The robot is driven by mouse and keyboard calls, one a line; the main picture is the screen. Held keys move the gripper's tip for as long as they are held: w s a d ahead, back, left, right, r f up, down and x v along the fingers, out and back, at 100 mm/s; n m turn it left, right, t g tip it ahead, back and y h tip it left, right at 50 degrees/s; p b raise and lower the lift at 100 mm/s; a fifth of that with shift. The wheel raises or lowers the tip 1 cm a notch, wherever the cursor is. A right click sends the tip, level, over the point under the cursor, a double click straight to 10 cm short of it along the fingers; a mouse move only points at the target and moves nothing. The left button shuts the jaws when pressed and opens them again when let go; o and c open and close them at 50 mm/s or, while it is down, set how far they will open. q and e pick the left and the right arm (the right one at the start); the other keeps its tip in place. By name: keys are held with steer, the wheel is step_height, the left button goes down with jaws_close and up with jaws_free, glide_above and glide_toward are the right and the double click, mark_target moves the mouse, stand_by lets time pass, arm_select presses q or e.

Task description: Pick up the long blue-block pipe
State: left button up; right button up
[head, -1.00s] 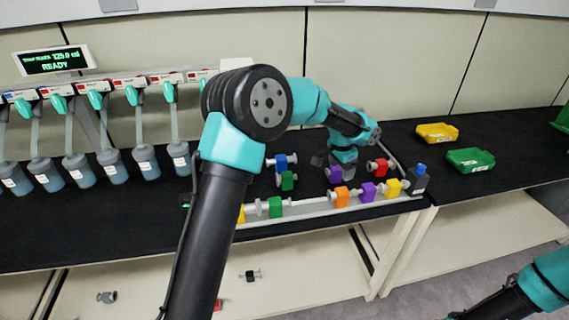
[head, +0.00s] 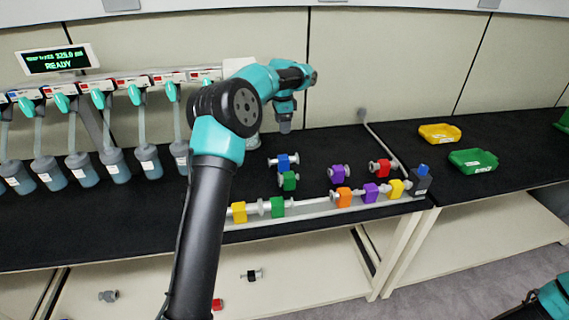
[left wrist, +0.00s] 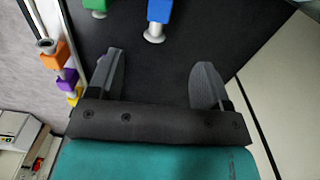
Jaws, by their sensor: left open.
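The long blue-block pipe (head: 283,161) lies on the black bench top, its metal pipe sticking out on both sides of the block. It also shows at the top edge of the left wrist view (left wrist: 159,10), partly cut off. My left gripper (head: 285,127) is above and behind it in the head view, pointing down. In the left wrist view my left gripper (left wrist: 160,65) has its fingers spread with nothing between them. The near pipe end is just ahead of the fingertips. My right gripper is out of view.
A green-block pipe (head: 288,181) lies close in front of the blue one. Purple (head: 338,174) and red (head: 380,168) ones lie to the right. A rail with several coloured blocks runs along the front edge. Bottles hang at left; yellow (head: 439,133) and green (head: 472,160) trays sit right.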

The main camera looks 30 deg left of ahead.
mark_target(284, 157)
arm_select(q)
step_height(284, 157, down, 11)
steer(key=shift+f, duration=0.55)
steer(key=shift+w+d+f, duration=0.1)
steer(key=shift+f, duration=1.2)
steer(key=shift+w+d+f, duration=0.1)
steer(key=shift+f, duration=1.15)
steer(key=c, duration=1.2)
